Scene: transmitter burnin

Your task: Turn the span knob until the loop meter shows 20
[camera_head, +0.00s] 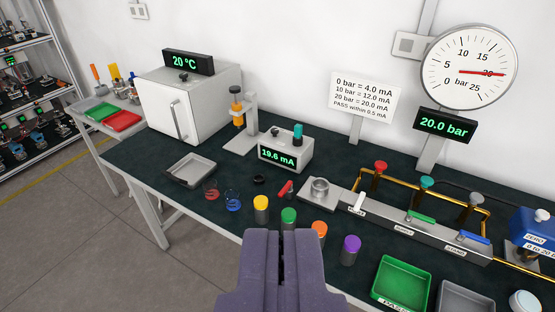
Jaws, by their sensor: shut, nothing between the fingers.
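The loop meter (285,152) is a white box in the middle of the bench, and its green display reads 19.6 mA. A blue device (533,232) at the right edge carries a label that seems to read ZERO, with a pale knob (541,215) on top. The frame edge cuts off part of the device, and I cannot make out a knob marked span. My gripper (283,233) is purple, shut and empty at the bottom centre. It is apart from the blue device, which is to its right.
A round gauge (468,68) and a 20.0 bar display (444,126) stand at the back right. Several coloured-capped cylinders (289,219) stand just beyond my gripper. A valve manifold (410,224) with a yellow rail and a green tray (401,284) lie to the right.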

